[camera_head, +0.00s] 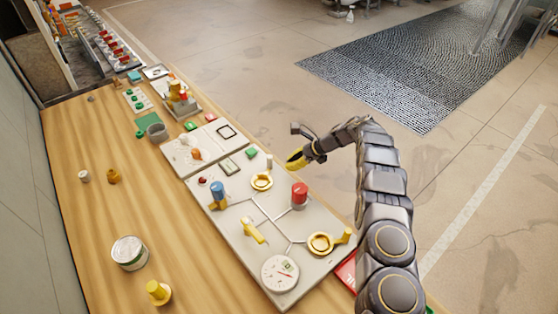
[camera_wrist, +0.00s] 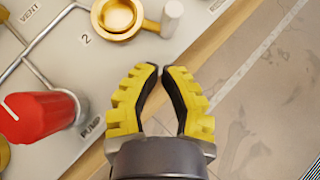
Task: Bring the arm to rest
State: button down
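My gripper (camera_head: 297,158) hangs at the end of my bent arm, over the right edge of the bench in the head view. In the wrist view my gripper (camera_wrist: 160,69) points over the bench edge and the floor. Its yellow-padded fingers bow inward and their tips all but meet, with nothing between them. The grey valve panel (camera_head: 232,226) lies on the bench, to the left and below. A red knob (camera_head: 299,194) stands on it; it also shows in the wrist view (camera_wrist: 38,116). My gripper appears clear of both.
A brass ring valve (camera_head: 261,181) with a pale handle is close to my gripper. A blue knob (camera_head: 218,192), a yellow lever (camera_head: 252,230), another brass valve (camera_head: 320,243) and a gauge (camera_head: 280,273) are also on the panel. Open floor (camera_head: 450,170) lies to the right.

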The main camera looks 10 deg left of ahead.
jog(key=v, duration=1)
jog(key=s+a+r+n+g+h, duration=0.3)
jog(key=s+r+n, duration=0.7)
jog(key=s+r, duration=0.9)
jog(key=s+d+n+h, duration=0.3)
jog(key=s+d+n, duration=0.1)
jog(key=s, duration=0.9)
jog(key=s+d+f+n+h, duration=0.1)
jog(key=s+d+n+h, duration=0.2)
jog(key=s, duration=1.1)
jog(key=shift+d+f+n+t, duration=0.3)
jog(key=shift+d+n, duration=0.5)
jog(key=shift+n, duration=0.1)
